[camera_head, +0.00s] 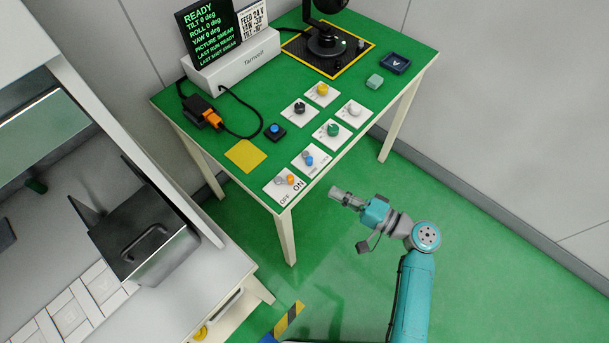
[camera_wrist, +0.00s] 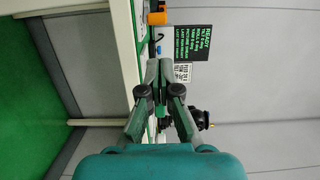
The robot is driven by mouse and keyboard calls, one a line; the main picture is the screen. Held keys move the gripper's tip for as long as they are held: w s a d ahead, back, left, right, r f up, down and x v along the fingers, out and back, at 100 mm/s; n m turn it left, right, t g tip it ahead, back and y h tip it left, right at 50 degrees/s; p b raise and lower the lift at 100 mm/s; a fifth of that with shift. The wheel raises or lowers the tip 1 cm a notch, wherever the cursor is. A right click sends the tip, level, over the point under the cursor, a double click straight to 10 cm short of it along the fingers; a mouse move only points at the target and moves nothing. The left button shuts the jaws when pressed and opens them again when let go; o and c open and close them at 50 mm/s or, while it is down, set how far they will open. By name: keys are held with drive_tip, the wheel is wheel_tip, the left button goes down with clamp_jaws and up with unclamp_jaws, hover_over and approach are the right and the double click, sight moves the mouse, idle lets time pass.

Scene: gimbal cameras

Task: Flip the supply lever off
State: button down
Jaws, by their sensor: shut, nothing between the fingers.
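The supply lever (camera_head: 290,180) is an orange-tipped lever on a white plate (camera_head: 279,190) marked OFF and ON, at the near left corner of the green table. Its tip leans toward the ON side. My gripper (camera_head: 335,193) is right of the lever plate and off the table's front edge, apart from the lever. It is shut and empty. In the wrist view my gripper (camera_wrist: 160,108) shows with its fingers together, pointing toward the table's edge.
Several knob plates, a blue button (camera_head: 274,131), a yellow pad (camera_head: 245,155) and a Tarnvoll box (camera_head: 232,66) with a READY screen (camera_head: 207,32) share the table (camera_head: 215,137). Open green floor lies in front.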

sight(304, 183)
drive_tip(key=x, duration=1)
